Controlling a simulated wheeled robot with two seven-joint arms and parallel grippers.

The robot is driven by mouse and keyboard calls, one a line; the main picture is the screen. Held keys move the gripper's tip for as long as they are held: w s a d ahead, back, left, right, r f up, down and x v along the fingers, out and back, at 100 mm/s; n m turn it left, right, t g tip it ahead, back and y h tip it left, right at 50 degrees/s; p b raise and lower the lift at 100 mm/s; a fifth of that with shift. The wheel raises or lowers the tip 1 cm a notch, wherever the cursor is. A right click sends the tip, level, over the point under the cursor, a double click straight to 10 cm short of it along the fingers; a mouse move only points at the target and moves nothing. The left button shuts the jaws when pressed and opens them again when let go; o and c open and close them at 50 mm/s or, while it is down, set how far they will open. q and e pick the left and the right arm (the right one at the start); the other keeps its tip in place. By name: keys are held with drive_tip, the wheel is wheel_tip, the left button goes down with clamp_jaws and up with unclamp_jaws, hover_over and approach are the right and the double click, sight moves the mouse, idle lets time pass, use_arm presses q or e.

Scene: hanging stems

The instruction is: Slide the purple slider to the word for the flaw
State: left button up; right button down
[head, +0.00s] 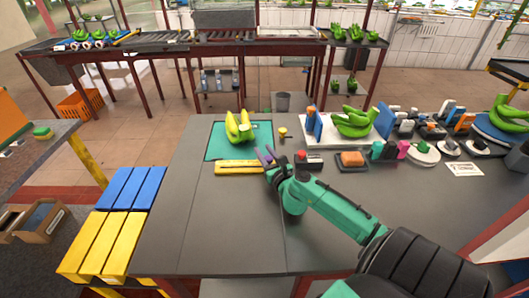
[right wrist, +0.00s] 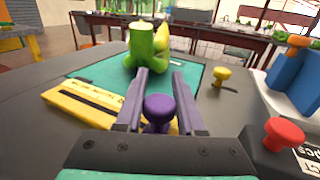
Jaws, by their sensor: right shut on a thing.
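The purple slider (right wrist: 158,108) has a round knob and stands between the fingers of my right gripper (right wrist: 160,84), which is shut on it. In the head view my right gripper (head: 266,157) is at the right end of the yellow slider board (head: 225,168). The board also shows in the right wrist view (right wrist: 75,97), with a dark slot running left from the gripper. No words on it can be read. A bunch of bananas (head: 239,127), part yellow and part green, sits on the green mat (head: 212,149) just behind. My left gripper is not in view.
A small yellow knob (head: 282,132) stands right of the mat. A red button on a dark box (head: 303,158) is close right of my gripper. An orange block on a dark base (head: 352,159) and a white tray with green bananas are farther right. The table's front left is clear.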

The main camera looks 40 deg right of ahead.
drive_tip(key=shift+w+a, duration=0.1)
drive_tip(key=w+a, duration=0.1)
drive_tip(key=a, duration=0.1)
drive_tip(key=w+a+p, duration=0.1)
drive_tip(key=w+a, duration=0.1)
drive_tip(key=w+a+p, duration=0.1)
drive_tip(key=w+a, duration=0.1)
drive_tip(key=a, duration=0.1)
drive_tip(key=shift+w, duration=0.15)
drive_tip(key=shift+w+a+f, duration=0.1)
drive_tip(key=shift+w+a, duration=0.15)
drive_tip(key=shift+a, duration=0.2)
drive_tip(key=c, duration=0.5)
unclamp_jaws()
drive_tip(key=shift+s, duration=0.15)
